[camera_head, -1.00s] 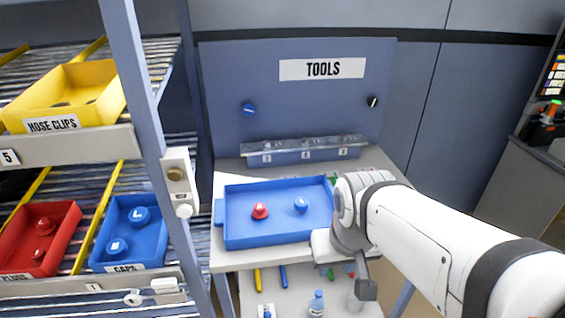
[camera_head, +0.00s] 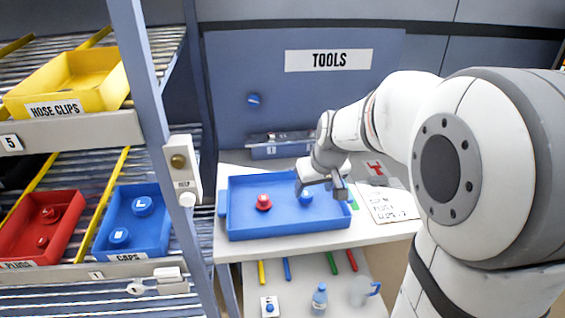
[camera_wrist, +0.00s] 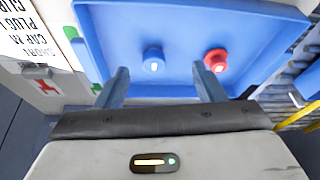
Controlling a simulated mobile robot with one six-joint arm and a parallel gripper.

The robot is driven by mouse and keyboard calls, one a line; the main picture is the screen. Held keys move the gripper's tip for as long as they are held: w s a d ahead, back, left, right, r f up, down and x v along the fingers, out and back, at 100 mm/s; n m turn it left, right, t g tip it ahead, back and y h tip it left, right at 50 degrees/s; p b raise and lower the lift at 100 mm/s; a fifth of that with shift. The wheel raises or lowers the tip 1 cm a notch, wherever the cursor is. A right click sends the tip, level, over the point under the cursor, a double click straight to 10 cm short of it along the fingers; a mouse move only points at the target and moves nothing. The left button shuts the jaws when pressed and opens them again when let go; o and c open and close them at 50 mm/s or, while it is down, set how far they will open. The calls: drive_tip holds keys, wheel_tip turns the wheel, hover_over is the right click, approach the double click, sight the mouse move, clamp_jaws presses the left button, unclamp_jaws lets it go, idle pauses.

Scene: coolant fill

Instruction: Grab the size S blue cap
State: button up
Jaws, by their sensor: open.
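A small blue cap (camera_head: 305,197) sits in the blue tray (camera_head: 290,232) on the table, right of a red plug (camera_head: 264,202). In the wrist view the blue cap (camera_wrist: 153,62) has a pale mark on top, too small to read. My gripper (camera_head: 320,190) is open and empty above the right part of the tray. In the wrist view its two fingers (camera_wrist: 160,72) point towards the tray, with the blue cap ahead between them, apart from both. The red plug (camera_wrist: 216,61) is ahead of the right finger.
A blue bin (camera_head: 160,240) labelled CAPS on the left shelf holds two blue caps, one marked L. A red bin (camera_head: 20,236) with red plugs is beside it. A paper sheet (camera_head: 388,205) lies right of the tray. A bottle (camera_head: 320,297) stands on the lower shelf.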

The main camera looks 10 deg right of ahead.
approach(306, 193)
drive_tip(key=x, duration=1)
drive_tip(key=shift+w+f, duration=0.1)
drive_tip(key=shift+c, duration=0.3)
drive_tip(key=c, duration=1)
